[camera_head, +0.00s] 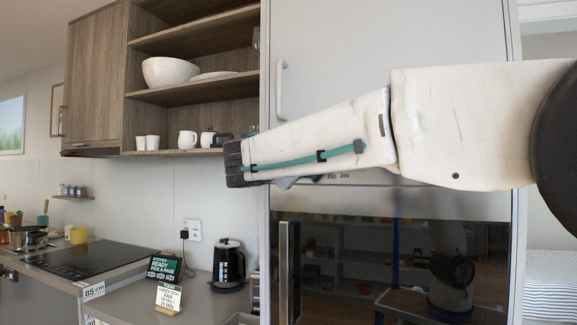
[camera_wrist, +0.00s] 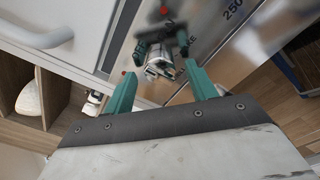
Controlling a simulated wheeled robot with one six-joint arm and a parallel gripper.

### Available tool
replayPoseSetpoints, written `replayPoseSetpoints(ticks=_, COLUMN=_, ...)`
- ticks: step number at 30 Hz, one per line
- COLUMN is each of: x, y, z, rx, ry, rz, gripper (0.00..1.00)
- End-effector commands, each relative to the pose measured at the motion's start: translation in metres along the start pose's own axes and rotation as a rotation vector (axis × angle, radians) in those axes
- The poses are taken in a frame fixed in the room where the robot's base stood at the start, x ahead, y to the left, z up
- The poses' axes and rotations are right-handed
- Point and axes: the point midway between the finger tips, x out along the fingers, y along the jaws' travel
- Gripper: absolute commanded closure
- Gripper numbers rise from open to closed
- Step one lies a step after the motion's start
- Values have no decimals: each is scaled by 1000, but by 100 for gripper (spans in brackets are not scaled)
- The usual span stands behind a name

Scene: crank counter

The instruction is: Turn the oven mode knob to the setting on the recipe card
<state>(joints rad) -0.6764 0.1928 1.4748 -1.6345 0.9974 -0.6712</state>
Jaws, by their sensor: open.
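In the wrist view, a silvery oven knob (camera_wrist: 160,62) sits on the steel control panel (camera_wrist: 215,35), between the two teal fingers of my gripper (camera_wrist: 163,75). The fingers are apart, one on each side of the knob; I cannot tell whether either touches it. In the head view, my gripper (camera_head: 233,163) is in front of the oven panel and hides the knob. A small white card (camera_head: 168,298) stands on the counter; one line seems to read "FAN".
The oven's dark glass door (camera_head: 390,265) has a vertical handle (camera_head: 289,270). A black kettle (camera_head: 229,264) and a dark sign (camera_head: 164,268) stand on the counter left of it. A cabinet handle (camera_wrist: 45,35) is at the left in the wrist view.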

Motion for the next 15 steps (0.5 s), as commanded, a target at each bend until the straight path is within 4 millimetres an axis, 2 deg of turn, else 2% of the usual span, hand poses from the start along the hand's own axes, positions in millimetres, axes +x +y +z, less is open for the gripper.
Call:
replayPoseSetpoints(ticks=3, x=6, y=0, z=0, rx=1, ry=-1, rz=-1, gripper=44)
replayPoseSetpoints(ticks=10, x=7, y=0, z=0, rx=1, ry=0, rz=-1, gripper=44)
replayPoseSetpoints(ticks=11, x=7, y=0, z=0, rx=1, ry=0, rz=-1, gripper=46)
replayPoseSetpoints(ticks=15, x=7, y=0, z=0, rx=1, ry=0, rz=-1, gripper=85)
